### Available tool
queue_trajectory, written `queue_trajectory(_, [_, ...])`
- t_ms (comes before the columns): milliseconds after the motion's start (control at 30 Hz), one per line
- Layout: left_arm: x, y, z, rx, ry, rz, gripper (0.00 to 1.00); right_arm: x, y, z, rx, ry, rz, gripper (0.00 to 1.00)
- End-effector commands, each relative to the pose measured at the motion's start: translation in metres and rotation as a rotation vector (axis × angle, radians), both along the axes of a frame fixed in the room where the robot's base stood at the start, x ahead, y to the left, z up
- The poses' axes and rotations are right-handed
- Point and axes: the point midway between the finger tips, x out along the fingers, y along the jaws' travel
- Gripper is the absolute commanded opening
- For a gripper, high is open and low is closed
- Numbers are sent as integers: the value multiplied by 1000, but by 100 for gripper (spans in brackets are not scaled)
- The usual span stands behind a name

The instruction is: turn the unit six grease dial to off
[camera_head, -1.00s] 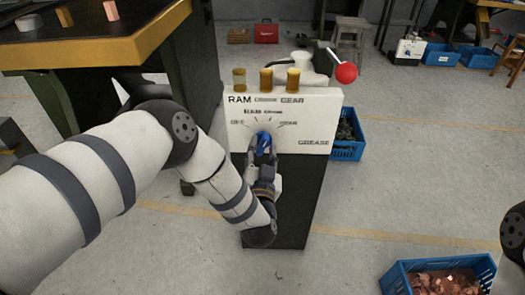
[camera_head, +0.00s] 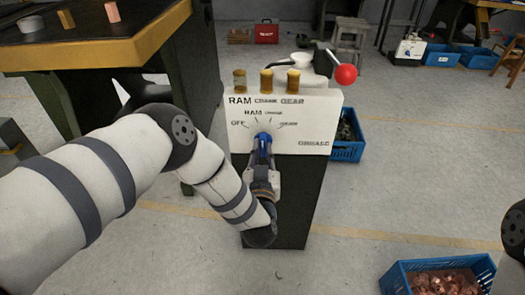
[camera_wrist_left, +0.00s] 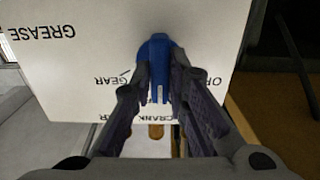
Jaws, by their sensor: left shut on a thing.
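The unit's grease panel (camera_head: 310,130) is a white upright face marked GREASE, with OFF at left, RAM and a blurred label above, and GEAR at right. A blue dial knob (camera_head: 263,138) sits below the middle of these labels. My left gripper (camera_head: 262,158) is shut on the knob from the front. In the left wrist view, where the panel is upside down, the blue knob (camera_wrist_left: 156,50) is between the two fingers. The knob looks nearly upright in the head view; the exact label it points to is unclear. My right gripper is not in view.
Several brass-coloured cups (camera_head: 266,79) stand on the panel's top, beside a lever with a red ball (camera_head: 346,75). A dark workbench (camera_head: 95,50) is at left. A blue crate of copper pieces (camera_head: 390,275) lies at lower right. The floor at right is mostly open.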

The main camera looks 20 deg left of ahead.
Motion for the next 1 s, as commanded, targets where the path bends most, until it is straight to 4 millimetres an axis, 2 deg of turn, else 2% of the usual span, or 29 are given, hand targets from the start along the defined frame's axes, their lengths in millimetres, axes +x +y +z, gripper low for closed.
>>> queue_trajectory(600, [-1, 0, -2, -561, -158, 0, 0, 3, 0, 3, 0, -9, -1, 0])
queue_trajectory(1000, [-1, 0, -2, -854, -241, 0, 0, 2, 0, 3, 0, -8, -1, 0])
